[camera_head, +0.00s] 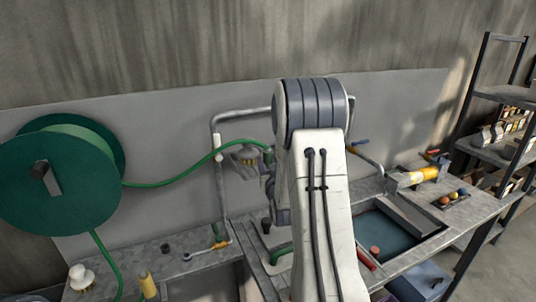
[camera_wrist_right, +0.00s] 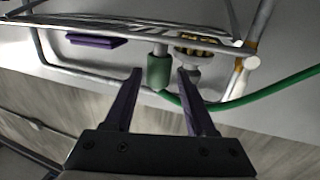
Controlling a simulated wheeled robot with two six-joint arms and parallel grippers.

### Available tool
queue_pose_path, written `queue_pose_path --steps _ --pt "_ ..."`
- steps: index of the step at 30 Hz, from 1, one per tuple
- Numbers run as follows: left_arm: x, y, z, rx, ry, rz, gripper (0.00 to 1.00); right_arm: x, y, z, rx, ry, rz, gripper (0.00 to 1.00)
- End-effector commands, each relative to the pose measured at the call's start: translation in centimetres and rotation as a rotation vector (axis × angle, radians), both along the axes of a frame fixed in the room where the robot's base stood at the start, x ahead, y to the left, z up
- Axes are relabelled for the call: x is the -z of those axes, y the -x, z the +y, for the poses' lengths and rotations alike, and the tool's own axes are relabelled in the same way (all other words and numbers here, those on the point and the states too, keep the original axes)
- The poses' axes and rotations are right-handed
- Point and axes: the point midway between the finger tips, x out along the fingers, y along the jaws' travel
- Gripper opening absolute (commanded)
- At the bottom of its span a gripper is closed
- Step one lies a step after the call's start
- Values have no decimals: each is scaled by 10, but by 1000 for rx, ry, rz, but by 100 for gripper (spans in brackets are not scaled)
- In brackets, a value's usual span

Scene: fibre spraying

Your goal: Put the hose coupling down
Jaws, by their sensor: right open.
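The hose coupling (camera_wrist_right: 159,74) is a green sleeve with a grey end, in the right wrist view. The green hose (camera_wrist_right: 270,90) runs to it from the right. My right gripper (camera_wrist_right: 160,71) is open, with one dark finger on each side of the coupling and a visible gap to each. In the head view my white right arm stands in the middle and hides most of the gripper. The hose (camera_head: 185,176) there runs from the green reel (camera_head: 62,178) to beside the arm, where the coupling is mostly hidden. My left gripper is not in view.
A grey pipe frame (camera_head: 217,180) stands at the wall above the metal bench. A sunken basin (camera_head: 385,235) and a yellow-bodied tool (camera_head: 424,174) are right of my arm. A yellow cylinder (camera_head: 147,285) stands at the front left. A shelf rack (camera_head: 500,95) is far right.

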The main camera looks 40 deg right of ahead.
Motion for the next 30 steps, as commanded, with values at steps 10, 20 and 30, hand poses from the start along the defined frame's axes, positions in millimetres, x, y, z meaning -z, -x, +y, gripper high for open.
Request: queue_pose_path --steps 10,20,30 --pt "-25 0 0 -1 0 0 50 -1 -31 -19 0 0 0 56" --pt "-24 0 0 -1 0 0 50 0 -32 -19 0 0 0 6" --pt "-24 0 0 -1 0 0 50 -2 -31 -19 0 1 -2 0"
